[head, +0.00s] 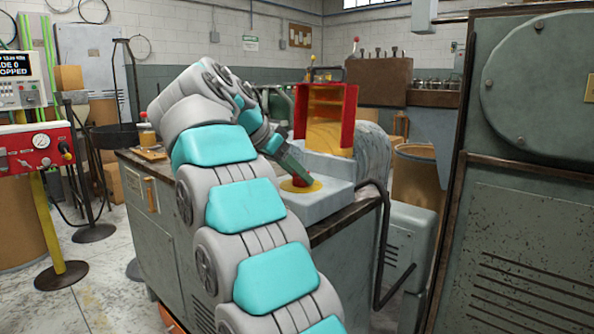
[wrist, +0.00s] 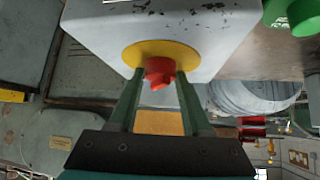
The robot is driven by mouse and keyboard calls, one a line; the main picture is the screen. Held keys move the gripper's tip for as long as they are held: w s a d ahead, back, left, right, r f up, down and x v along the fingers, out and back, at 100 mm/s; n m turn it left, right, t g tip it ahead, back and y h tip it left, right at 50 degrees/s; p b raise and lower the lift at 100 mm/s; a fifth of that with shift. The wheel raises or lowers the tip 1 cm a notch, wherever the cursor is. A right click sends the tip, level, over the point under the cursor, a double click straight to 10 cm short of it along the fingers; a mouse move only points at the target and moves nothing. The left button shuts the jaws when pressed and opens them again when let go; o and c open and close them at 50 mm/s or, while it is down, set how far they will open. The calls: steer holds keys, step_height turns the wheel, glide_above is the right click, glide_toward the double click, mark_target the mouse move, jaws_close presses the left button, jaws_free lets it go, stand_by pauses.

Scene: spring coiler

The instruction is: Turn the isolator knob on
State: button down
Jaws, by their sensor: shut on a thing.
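The isolator knob is red and sits on a round yellow plate (head: 313,187) on top of a light grey box (head: 322,203). In the wrist view the red knob (wrist: 158,72) stands out from the yellow plate (wrist: 133,54), between the two green fingers of my gripper (wrist: 160,78). The fingers are shut on the knob, one on each side. In the head view my gripper (head: 297,172) reaches down to the knob from the left and partly hides it. The knob's exact turn position and any markings cannot be read.
The grey box stands on a grey cabinet (head: 163,225). A red guard with an orange panel (head: 325,110) stands just behind it. A thick dark pipe (head: 385,225) bends down at the cabinet's right. A large grey machine (head: 525,190) fills the right side. Open floor (head: 105,290) lies to the left.

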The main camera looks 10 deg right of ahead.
steer(key=m+g+p, duration=0.1)
steer(key=p, duration=0.3)
steer(key=shift+w+r, duration=0.1)
steer(key=shift+r, duration=0.3)
steer(key=shift+f+m+h+p, duration=0.15)
steer(key=shift+m+h+p, duration=0.25)
steer(key=shift+p, duration=0.45)
steer(key=shift+f+g, duration=0.1)
steer(key=shift+g, duration=0.2)
steer(key=shift+f, duration=0.15)
steer(key=shift+c, duration=1.8)
jaws_free()
